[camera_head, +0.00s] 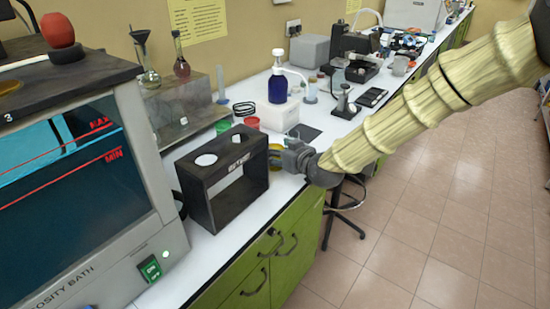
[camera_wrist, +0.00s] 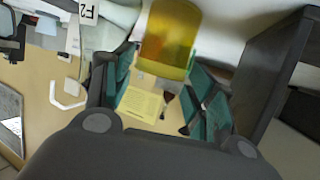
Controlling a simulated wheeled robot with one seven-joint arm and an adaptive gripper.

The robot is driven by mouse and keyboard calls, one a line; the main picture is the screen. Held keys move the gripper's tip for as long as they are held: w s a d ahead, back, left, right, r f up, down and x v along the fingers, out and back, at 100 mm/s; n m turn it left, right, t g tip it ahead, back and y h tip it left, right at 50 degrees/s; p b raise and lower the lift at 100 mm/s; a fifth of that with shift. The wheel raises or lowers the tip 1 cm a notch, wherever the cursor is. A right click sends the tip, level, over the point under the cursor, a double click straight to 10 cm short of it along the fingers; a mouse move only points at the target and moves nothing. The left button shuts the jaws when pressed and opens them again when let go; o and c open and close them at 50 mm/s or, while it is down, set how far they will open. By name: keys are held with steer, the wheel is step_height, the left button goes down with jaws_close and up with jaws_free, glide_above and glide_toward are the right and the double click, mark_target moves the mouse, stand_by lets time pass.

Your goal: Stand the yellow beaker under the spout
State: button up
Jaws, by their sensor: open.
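The yellow beaker (camera_wrist: 168,42) shows in the wrist view at the top, between and just beyond the fingertips of my gripper (camera_wrist: 158,92). The fingers are open, and I cannot tell whether either touches the beaker. In the head view, only a small yellow part of the beaker (camera_head: 275,148) shows beside my gripper (camera_head: 284,157), just right of the black open-fronted box. A blue bottle (camera_head: 277,88) with a white pump top stands farther back on the bench; whether its nozzle is the spout in question is not clear.
The black open-fronted box (camera_head: 201,212) stands close to the left of my gripper. The viscosity bath (camera_head: 158,220) fills the near left. A dark flat pad (camera_head: 303,132) lies on the bench. Red and green containers (camera_head: 252,122) sit behind the box.

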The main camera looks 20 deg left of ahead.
steer(key=shift+x, duration=0.85)
steer(key=c, duration=0.7)
steer(key=shift+r, duration=0.15)
